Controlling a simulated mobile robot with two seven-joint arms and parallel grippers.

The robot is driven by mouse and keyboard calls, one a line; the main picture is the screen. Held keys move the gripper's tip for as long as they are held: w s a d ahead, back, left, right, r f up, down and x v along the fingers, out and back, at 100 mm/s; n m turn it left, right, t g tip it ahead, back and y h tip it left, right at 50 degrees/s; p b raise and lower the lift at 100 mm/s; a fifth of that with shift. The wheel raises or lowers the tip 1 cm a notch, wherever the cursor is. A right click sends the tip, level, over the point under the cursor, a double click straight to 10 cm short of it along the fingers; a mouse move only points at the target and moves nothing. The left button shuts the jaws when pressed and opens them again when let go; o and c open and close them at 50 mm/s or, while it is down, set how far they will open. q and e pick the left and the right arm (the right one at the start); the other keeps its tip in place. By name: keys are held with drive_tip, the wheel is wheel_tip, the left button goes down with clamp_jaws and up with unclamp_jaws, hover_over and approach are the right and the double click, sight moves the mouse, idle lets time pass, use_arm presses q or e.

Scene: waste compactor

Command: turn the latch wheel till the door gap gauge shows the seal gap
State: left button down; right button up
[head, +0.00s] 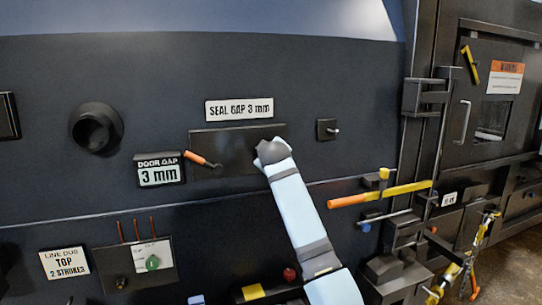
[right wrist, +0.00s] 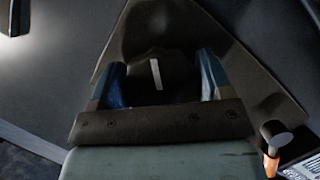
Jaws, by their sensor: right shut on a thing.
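The door gap gauge (head: 160,170) on the dark wall reads 3 mm. The sign (head: 239,109) above the dark plate (head: 215,142) reads SEAL GAP 3 mm, so the two figures match. My right gripper (head: 268,150) is at the right part of this plate and covers what it holds there in the head view. In the right wrist view its two blue fingers (right wrist: 160,80) are shut on a dark part with a white mark, which I take as the latch wheel (right wrist: 155,72). The wheel's full outline is hidden. My left gripper is not in view.
An orange-handled lever (head: 205,160) sticks out left of my right gripper. A small square box with a peg (head: 327,129) is to its right. A yellow bar with an orange end (head: 380,194) juts out lower right. A round dark knob (head: 96,127) is far left.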

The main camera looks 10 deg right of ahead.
drive_tip(key=o, duration=0.9)
drive_tip(key=shift+c, duration=0.2)
drive_tip(key=shift+s, duration=0.2)
drive_tip(key=b+v, duration=0.3)
drive_tip(key=v, duration=1)
drive_tip(key=shift+s+b, duration=0.2)
drive_tip(key=shift+b, duration=0.2)
drive_tip(key=shift+r, duration=0.1)
